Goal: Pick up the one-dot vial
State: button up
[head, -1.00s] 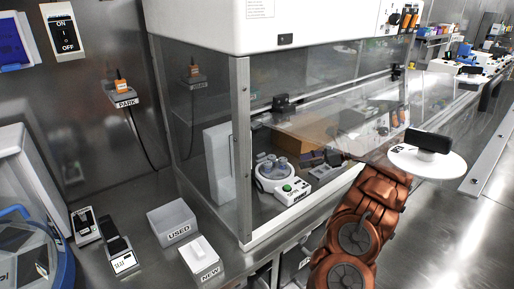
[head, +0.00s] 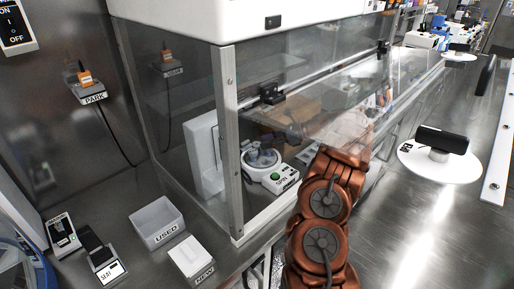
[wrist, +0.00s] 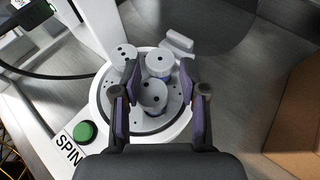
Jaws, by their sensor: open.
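The one-dot vial (wrist: 158,64) has a pale round cap with a single dark dot. It stands in the round white spinner (wrist: 98,104), between and just beyond my fingertips. A vial with two dots (wrist: 152,96) stands nearer, also between my fingers. Another dotted vial (wrist: 122,53) is at the left; its dot count is hard to read. My gripper (wrist: 160,76) is open and empty, its purple-padded fingers over the spinner. In the head view the spinner (head: 282,180) sits behind the hood glass, with my gripper (head: 293,132) above it, blurred by the glass.
A green SPIN button (wrist: 85,131) is on the spinner's front. A cardboard box (wrist: 297,112) lies to the right. The hood's metal post (head: 229,140) and clear front pane stand close to my arm. The USED bin (head: 157,222) and NEW box (head: 190,255) are outside, left.

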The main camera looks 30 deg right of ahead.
jog(key=x, duration=0.2)
jog(key=shift+a+f, duration=0.2)
jog(key=shift+f, duration=0.1)
jog(key=shift+c, duration=0.4)
jog(key=c, duration=0.6)
jog(key=shift+o, duration=0.2)
notch_tip(320, 180, up, 7)
jog(key=b, duration=0.2)
jog(key=s+d, duration=1)
jog(key=d, duration=0.4)
jog(key=shift+s+d, duration=0.2)
jog(key=shift+d, duration=0.05)
